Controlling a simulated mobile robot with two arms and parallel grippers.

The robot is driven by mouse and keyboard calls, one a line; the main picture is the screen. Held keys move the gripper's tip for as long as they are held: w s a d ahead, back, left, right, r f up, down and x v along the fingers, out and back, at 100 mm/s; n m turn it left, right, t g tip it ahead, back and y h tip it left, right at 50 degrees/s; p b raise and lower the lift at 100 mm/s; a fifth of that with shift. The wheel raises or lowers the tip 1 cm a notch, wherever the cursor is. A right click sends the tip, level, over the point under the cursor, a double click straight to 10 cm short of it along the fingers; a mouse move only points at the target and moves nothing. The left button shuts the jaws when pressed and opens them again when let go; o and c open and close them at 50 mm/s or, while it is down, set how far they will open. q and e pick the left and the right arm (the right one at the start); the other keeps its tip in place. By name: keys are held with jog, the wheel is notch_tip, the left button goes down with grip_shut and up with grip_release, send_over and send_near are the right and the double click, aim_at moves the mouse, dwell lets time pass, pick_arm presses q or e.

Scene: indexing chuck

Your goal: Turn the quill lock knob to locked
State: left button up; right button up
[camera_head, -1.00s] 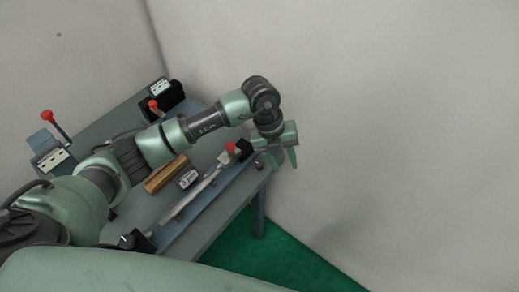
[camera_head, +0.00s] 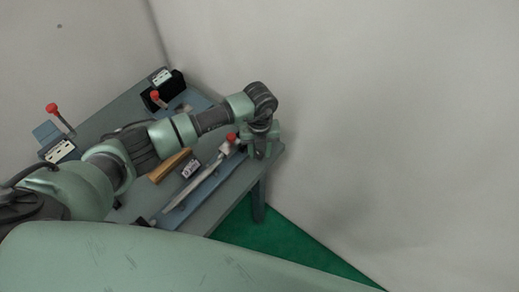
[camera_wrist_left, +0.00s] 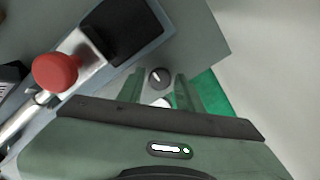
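A small round black knob (camera_wrist_left: 159,77) with a white pointer line shows in the left wrist view, near the table's end. It appears to be the quill lock knob; no label on it can be read. My left gripper (camera_wrist_left: 160,84) is open, with one finger on each side of the knob in that view. I cannot tell whether the fingers touch it. In the head view the left gripper (camera_head: 262,150) points down at the table's right end and hides the knob. My right gripper is not in view.
A red-balled lever (camera_wrist_left: 56,71) on a metal bar lies left of the gripper, beside a black block (camera_wrist_left: 125,28). On the table (camera_head: 215,205) are a wooden bar (camera_head: 171,165), another red-balled lever (camera_head: 52,108) and a black block (camera_head: 170,85). The wall is close behind.

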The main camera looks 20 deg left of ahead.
pick_arm(q)
grip_shut()
jog(key=shift+f+m+b, duration=0.2)
jog(key=shift+m+b, duration=0.9)
jog(key=shift+b, duration=0.15)
jog(key=m+b, duration=1.3)
jog(key=b, duration=0.2)
jog(key=shift+r+m+b, duration=0.2)
jog(key=shift+m+b, duration=1.15)
jog(key=shift+m, duration=0.05)
